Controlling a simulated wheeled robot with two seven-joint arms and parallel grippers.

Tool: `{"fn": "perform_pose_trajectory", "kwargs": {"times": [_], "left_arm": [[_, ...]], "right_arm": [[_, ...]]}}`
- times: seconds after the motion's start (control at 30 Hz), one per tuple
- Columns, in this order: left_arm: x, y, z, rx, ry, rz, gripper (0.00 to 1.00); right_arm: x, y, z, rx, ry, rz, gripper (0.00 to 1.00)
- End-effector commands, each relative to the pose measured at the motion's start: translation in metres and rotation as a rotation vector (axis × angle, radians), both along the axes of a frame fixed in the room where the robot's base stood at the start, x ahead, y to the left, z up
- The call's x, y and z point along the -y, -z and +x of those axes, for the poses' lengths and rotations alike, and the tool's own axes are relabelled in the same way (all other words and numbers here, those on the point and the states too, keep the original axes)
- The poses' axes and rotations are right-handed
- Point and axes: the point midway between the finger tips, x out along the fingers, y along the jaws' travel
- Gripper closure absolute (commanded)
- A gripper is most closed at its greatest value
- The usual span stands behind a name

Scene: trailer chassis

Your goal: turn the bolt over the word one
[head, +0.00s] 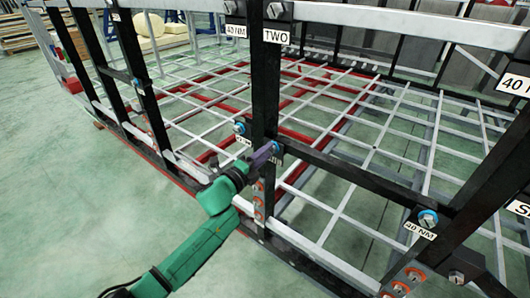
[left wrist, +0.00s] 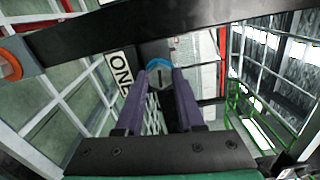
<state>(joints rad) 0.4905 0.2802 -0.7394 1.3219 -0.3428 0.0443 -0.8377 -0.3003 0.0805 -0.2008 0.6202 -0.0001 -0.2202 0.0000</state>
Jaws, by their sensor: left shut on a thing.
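My left gripper (head: 264,154) has its purple fingers on a bolt (head: 276,146) with a blue ring, on the dark frame of the trailer chassis. In the left wrist view the bolt (left wrist: 160,76) sits between the two fingers, which are shut on its head. A white label reading ONE (left wrist: 120,72) is on the frame just left of the bolt. In the head view that label is mostly hidden behind the gripper. My right gripper is not in view.
A TWO label (head: 276,37) is on the upright above. Grey beams and orange-ringed holes surround the gripper.

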Motion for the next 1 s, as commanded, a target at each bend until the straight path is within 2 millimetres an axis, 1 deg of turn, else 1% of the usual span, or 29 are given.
{"fn": "perform_pose_trajectory", "kwargs": {"times": [0.03, 1.0], "left_arm": [[0.001, -0.003, 0.000, -0.021, 0.003, -0.037, 1.00], [0.002, -0.006, 0.000, -0.558, 0.009, -0.785, 1.00]], "right_arm": [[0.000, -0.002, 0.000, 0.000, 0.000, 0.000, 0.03], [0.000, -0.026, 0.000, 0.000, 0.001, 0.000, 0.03]]}}
